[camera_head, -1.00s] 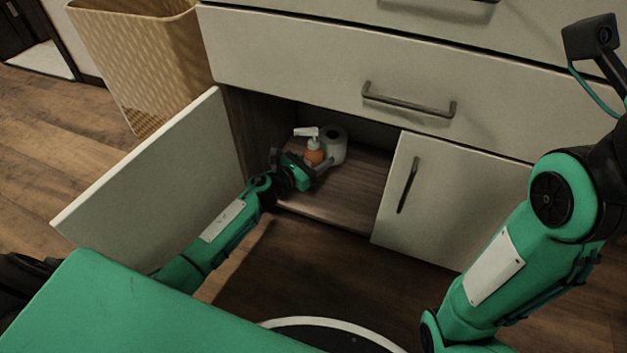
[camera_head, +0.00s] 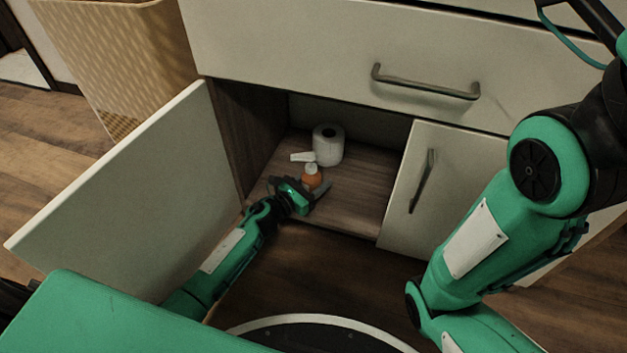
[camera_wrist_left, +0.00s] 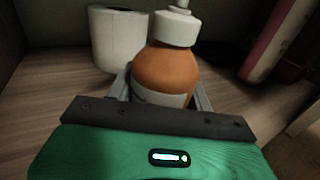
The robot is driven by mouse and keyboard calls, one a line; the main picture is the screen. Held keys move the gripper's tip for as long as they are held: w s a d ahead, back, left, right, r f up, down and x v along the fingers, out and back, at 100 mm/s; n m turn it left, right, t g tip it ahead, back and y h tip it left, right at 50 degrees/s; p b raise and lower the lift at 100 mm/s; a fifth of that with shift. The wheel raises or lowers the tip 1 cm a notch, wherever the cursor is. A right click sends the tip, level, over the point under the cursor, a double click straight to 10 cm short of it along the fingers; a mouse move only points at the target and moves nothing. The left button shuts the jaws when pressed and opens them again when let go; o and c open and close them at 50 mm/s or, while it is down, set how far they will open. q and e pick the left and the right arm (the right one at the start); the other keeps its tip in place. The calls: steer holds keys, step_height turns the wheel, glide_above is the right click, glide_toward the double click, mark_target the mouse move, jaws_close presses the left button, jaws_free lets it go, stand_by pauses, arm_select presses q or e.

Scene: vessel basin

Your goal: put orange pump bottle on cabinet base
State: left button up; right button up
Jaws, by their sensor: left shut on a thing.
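The orange pump bottle (camera_head: 312,180) has a white pump head and is low inside the open cabinet, over the cabinet base (camera_head: 358,196). My left gripper (camera_head: 311,187) reaches in past the open door and is shut on the bottle. In the left wrist view the bottle (camera_wrist_left: 166,72) stands about upright between the two fingers, its lower part hidden by the gripper body. I cannot tell whether its bottom touches the base. My right arm shows at the right, but its gripper is outside the frame.
A white paper roll (camera_head: 328,144) stands on the base just behind the bottle. The open left door (camera_head: 120,190) flanks my left arm; the right door (camera_head: 425,185) is shut. The base right of the bottle is clear. A pink-and-white object (camera_wrist_left: 277,40) shows in the wrist view.

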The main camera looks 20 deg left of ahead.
arm_select(q)
steer(key=shift+f, duration=0.15)
steer(key=o, duration=1.1)
steer(key=shift+r, duration=0.25)
steer(key=v, duration=1.1)
steer(key=shift+s+a, duration=0.25)
steer(key=shift+s, duration=0.2)
